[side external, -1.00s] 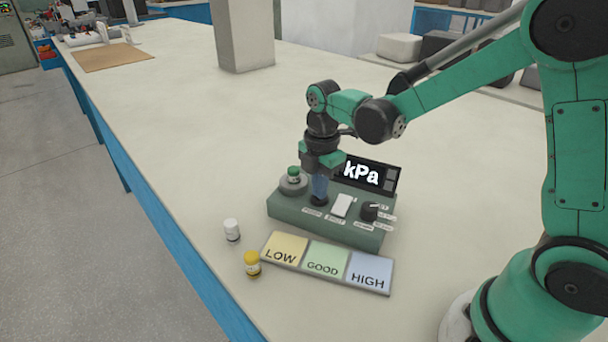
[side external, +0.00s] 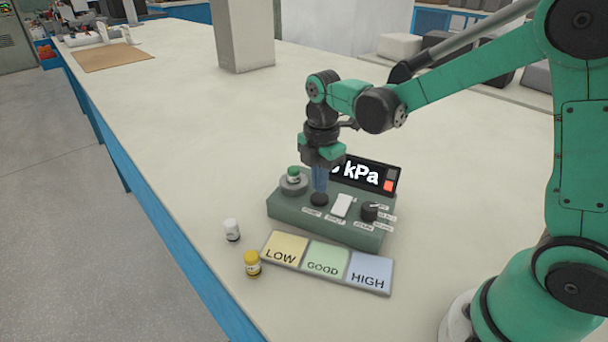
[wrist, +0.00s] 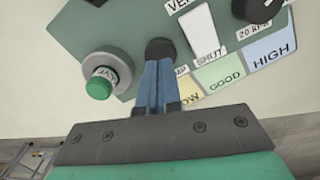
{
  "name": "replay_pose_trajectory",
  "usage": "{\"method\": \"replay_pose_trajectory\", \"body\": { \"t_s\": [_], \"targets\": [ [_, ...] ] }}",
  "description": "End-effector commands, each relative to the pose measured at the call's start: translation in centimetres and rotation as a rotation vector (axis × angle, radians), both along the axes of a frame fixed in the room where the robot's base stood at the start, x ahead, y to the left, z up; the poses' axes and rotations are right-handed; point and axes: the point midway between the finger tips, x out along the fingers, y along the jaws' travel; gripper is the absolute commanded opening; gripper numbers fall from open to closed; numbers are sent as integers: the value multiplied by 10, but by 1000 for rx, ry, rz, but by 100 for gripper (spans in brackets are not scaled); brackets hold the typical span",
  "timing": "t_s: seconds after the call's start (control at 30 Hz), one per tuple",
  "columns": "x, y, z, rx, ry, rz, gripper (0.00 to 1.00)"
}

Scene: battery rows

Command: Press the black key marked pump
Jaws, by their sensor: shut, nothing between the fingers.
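A round black key (side external: 319,199) sits on the green console (side external: 345,226), between the grey round seat and the white switch; its label is too small to read. In the wrist view, the black key (wrist: 160,47) shows just beyond my fingertips. My gripper (side external: 319,189) points down over the key with its blue fingers shut and empty. In the wrist view, the fingertips (wrist: 159,63) overlap the key's near edge. I cannot tell whether they touch it. The display (side external: 362,173) reads kPa, its left part hidden by my gripper, and a red square is lit at its right.
A green-capped vial (side external: 293,174) stands in the seat. A white switch (side external: 342,206) and dark knob (side external: 369,211) are right of the key. A LOW/GOOD/HIGH tray (side external: 325,260), white-capped vial (side external: 232,230) and yellow-capped vial (side external: 252,264) stand in front.

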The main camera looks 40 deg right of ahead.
Motion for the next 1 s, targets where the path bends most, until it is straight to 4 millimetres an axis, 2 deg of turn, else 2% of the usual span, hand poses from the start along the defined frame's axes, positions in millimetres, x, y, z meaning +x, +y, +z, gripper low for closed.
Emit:
{"method": "replay_pose_trajectory", "body": {
  "t_s": [0.3, 0.5, 0.7, 1.0],
  "targets": [
    [-2, 1, 69, 1, 3, 1, 0],
    [-2, 2, 99, 1, 4, 1, 0],
    [-3, 2, 111, 1, 4, 1, 0],
    [-3, 2, 112, 1, 5, 0, 0]
  ]
}}
